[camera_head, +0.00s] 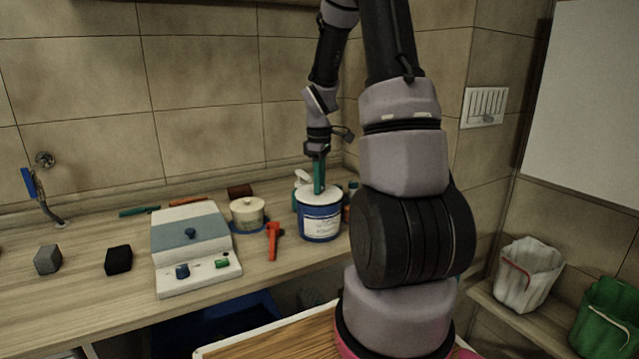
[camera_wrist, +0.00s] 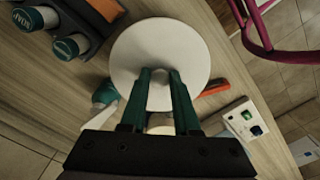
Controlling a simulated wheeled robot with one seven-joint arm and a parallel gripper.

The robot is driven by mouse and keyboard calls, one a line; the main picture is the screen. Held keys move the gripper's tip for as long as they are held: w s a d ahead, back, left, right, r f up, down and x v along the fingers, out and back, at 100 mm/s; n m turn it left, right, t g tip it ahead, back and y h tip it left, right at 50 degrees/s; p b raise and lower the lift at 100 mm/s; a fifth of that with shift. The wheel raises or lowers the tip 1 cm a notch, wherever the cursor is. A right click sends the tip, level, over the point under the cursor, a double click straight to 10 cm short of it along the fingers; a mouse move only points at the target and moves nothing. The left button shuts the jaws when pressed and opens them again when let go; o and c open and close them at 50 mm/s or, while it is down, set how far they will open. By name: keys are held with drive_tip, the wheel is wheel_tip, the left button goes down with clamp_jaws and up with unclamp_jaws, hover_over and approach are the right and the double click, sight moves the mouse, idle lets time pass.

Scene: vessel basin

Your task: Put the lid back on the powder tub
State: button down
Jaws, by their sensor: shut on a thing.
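The powder tub (camera_head: 320,225) is blue with a white label and stands on the counter, right of the middle. A round white lid (camera_head: 307,195) lies level over its mouth; I cannot tell whether it is fully seated or just above the rim. My gripper (camera_head: 319,188) points straight down from above with its green fingers at the lid's middle. In the wrist view the lid (camera_wrist: 135,50) is a broad white disc, and my gripper's fingertips (camera_wrist: 160,76) close at its centre. The held part is hidden between the fingers, and the lid hides the tub there.
A cream pot (camera_head: 247,216), an orange-red tool (camera_head: 273,241) and a white-and-blue device (camera_head: 193,250) stand left of the tub. A dark rack (camera_wrist: 72,12) holds bottles. Dark and grey blocks (camera_head: 118,260) lie far left.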

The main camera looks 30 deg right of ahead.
idle(0.4)
drive_tip(key=shift+c, duration=0.4)
unclamp_jaws()
drive_tip(key=shift+r, duration=3.5)
clamp_jaws()
